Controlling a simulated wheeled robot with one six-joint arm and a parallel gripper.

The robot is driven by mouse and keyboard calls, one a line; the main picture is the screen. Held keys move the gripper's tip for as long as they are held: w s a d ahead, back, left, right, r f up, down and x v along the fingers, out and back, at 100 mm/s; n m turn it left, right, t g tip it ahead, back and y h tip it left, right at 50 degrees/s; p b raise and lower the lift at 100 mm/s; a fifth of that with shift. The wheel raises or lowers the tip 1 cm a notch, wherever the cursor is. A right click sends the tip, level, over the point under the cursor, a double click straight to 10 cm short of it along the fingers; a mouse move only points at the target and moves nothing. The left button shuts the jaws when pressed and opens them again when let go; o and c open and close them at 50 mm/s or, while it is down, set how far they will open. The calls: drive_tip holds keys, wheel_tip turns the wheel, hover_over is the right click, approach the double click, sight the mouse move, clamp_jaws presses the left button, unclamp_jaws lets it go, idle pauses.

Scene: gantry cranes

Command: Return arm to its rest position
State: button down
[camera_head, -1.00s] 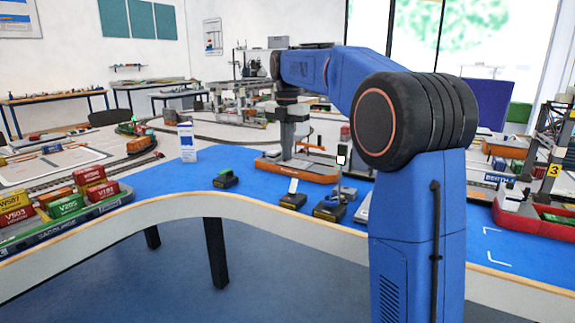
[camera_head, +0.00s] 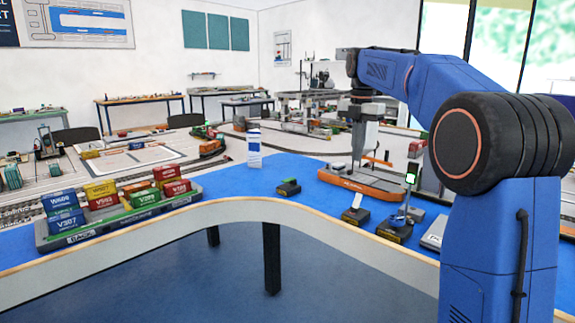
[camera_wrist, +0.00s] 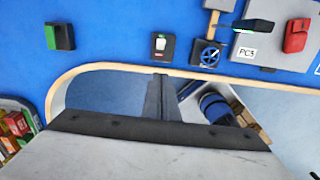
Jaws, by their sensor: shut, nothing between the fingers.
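My blue arm (camera_head: 500,240) rises at the right of the head view, with a black shoulder joint, and reaches left to an elbow from which the wrist hangs down. My gripper (camera_head: 358,168) points downward in front of the orange-based machine. In the wrist view my gripper (camera_wrist: 161,98) is shut, its fingers together and nothing between them. The fingers show over the table's curved front edge and the floor. In the head view the fingertips are small and hard to tell from the machine behind.
The blue tabletop (camera_head: 285,170) carries an orange-based machine (camera_head: 350,185), several small dark devices and a white upright card (camera_head: 254,150). A rack (camera_head: 115,225) of coloured containers stands at the left. In the wrist view a black-and-green device (camera_wrist: 60,36) lies on the blue top.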

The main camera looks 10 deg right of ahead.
drive_tip(key=s+a+f+m+t, duration=0.1)
drive_tip(key=s+f+m, duration=0.2)
drive_tip(key=s+m, duration=0.6)
drive_tip(key=s+a+f+m+t, duration=0.15)
drive_tip(key=s+f+m, duration=0.25)
drive_tip(key=s, duration=0.9)
drive_tip(key=s+a+f+m+t, duration=0.1)
drive_tip(key=s+f+m+t, duration=0.1)
drive_tip(key=s+f+m, duration=1)
drive_tip(key=s+f, duration=0.5)
drive_tip(key=s, duration=0.2)
drive_tip(key=shift+a+f, duration=0.2)
drive_tip(key=shift+f, duration=0.15)
